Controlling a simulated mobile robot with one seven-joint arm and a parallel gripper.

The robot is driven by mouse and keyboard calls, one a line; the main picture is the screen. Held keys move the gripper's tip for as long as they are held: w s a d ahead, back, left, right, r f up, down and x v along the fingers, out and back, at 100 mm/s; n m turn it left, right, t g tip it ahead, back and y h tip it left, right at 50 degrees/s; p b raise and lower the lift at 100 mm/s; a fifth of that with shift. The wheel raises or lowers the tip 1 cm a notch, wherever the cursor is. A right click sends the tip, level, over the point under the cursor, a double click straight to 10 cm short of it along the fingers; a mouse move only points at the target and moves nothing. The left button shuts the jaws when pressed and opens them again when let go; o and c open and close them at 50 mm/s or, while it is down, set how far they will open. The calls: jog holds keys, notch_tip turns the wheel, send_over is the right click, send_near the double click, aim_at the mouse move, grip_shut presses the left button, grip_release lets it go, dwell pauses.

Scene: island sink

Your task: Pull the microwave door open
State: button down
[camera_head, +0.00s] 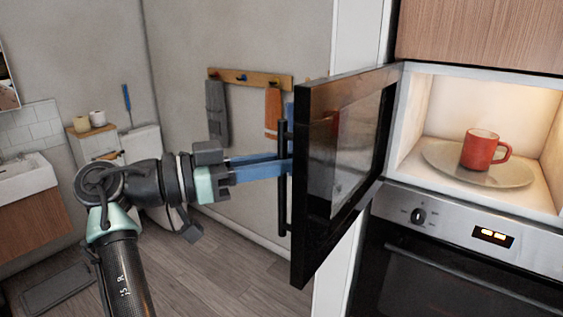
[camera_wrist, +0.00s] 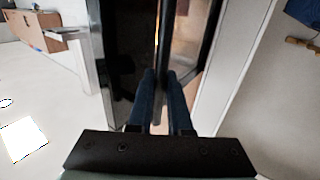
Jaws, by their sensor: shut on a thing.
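The microwave door (camera_head: 345,150) is black-framed with a glass pane and stands wide open, swung out from the lit cavity (camera_head: 440,100). Its vertical black handle (camera_head: 282,205) is on the door's outer face, near the free edge. My gripper (camera_head: 285,160) has blue fingers and reaches the handle from the left, shut on it. In the wrist view the handle (camera_wrist: 162,40) runs between the two blue fingers (camera_wrist: 161,85). The fingertips are partly hidden by the handle and door in the head view.
A red mug (camera_head: 480,149) stands on the round plate (camera_head: 440,160) inside the microwave. An oven (camera_head: 430,270) with a knob and display sits below. A rack with towels (camera_head: 250,78) hangs on the wall behind. Open floor (camera_head: 230,270) lies left of the door.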

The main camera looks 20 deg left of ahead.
jog(key=c, duration=0.8)
grip_release()
jog(key=shift+w+d, duration=0.1)
jog(key=shift+d, duration=0.05)
jog(key=shift+c, duration=0.2)
jog(key=b+v, duration=0.4)
jog(key=v, duration=0.9)
